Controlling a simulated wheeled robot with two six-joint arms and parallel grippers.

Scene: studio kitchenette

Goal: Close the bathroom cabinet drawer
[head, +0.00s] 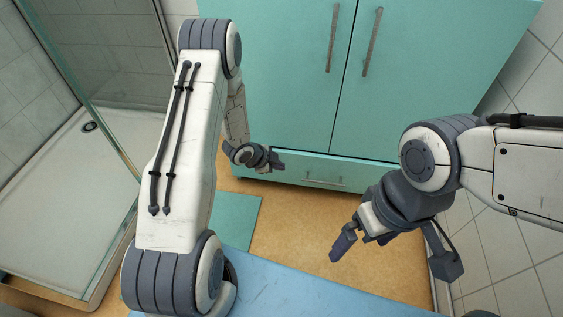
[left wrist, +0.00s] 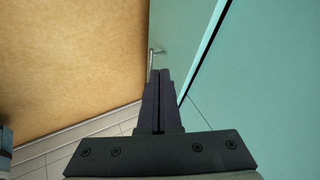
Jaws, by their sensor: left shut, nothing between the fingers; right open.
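The bathroom cabinet (head: 290,90) is turquoise with two tall doors and a low drawer (head: 345,175) along its bottom. The drawer has a thin horizontal bar handle (head: 324,183). A dark gap runs between the drawer and the doors; how far the drawer stands out is hard to tell. My left gripper (head: 279,162) is shut and empty, in front of the drawer's left part. In the left wrist view its fingers (left wrist: 158,76) point along the drawer front (left wrist: 180,30), with the handle (left wrist: 152,55) beyond the tips. Contact is unclear. My right gripper (head: 352,242) is open and empty above the floor.
A glass-walled shower with a white tray (head: 60,190) stands at left. A tiled wall (head: 525,85) bounds the right. A green mat (head: 237,215) and a blue surface (head: 285,290) lie in front. Orange-brown floor (head: 290,225) is free before the cabinet.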

